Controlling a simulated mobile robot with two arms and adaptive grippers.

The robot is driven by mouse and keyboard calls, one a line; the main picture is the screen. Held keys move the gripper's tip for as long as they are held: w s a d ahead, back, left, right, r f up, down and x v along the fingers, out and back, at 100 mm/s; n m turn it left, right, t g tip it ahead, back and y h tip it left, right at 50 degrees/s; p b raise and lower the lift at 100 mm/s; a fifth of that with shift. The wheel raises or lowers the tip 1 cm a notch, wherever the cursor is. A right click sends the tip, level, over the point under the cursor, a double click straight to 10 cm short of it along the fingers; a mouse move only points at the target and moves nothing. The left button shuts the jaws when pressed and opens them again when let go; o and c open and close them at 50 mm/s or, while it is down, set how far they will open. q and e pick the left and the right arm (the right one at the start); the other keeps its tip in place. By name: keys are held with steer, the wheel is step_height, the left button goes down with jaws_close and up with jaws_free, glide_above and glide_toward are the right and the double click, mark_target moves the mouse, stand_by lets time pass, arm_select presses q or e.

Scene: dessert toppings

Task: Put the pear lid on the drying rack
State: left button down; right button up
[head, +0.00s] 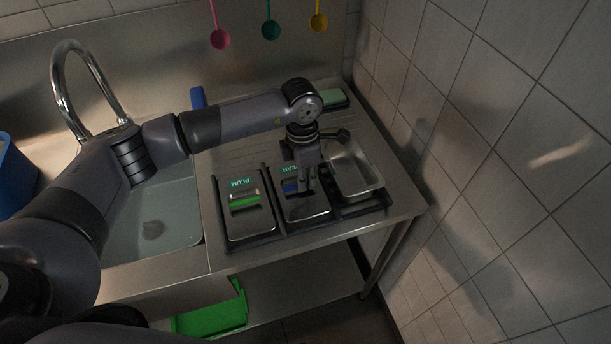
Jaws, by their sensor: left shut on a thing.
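The pear lid (312,208) is a steel lid with a blue handle; its label is partly hidden and reads "EAR". It is over the middle place of the black-framed holder on the steel counter. My left gripper (303,188) points down from above and is shut on the lid's blue handle. I cannot tell whether the lid is still seated or slightly raised. I cannot clearly make out a drying rack. My right gripper is not in view.
The plum lid (245,220), with a green handle, is left of the pear lid. An open steel pan (371,178) is to the right. A pale green, dark-edged object (333,94) lies at the back. A sink (150,232) is left; a tiled wall bounds the right.

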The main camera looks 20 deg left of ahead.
arm_select(q)
steer(key=c, duration=1.9)
jaws_free()
steer(key=o, duration=0.3)
steer(key=shift+r, duration=0.1)
